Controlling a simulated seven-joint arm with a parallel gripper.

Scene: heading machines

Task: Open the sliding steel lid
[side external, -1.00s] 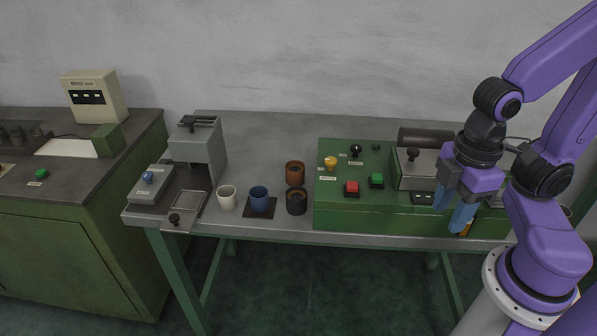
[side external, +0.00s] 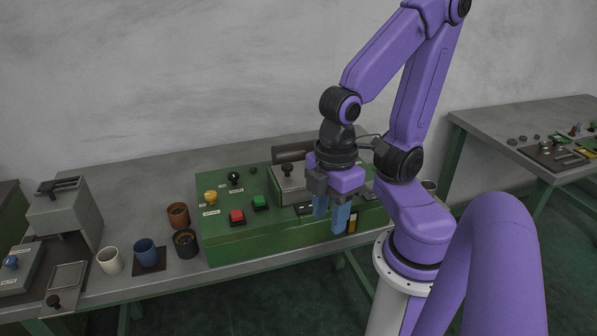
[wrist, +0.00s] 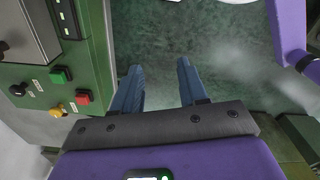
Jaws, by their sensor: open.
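The steel lid (side external: 290,186) with a black knob (side external: 287,169) lies on the green machine box (side external: 228,241), partly hidden by my gripper. In the wrist view, grey metal of the housing (wrist: 28,35) shows at the upper left, beside the green panel (wrist: 35,88). My gripper (side external: 332,222) points down in front of the box's front face, to the right of the knob. Its two blue fingers are apart and empty. In the wrist view the gripper (wrist: 160,82) has only floor between its fingers. It appears clear of the lid and knob.
A red button (side external: 237,216), a green button (side external: 260,202), a yellow knob (side external: 210,196) and a black lever knob (side external: 234,178) stand on the box's left part. Several cups, including a blue cup (side external: 145,252), stand further left. Open floor lies before the bench.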

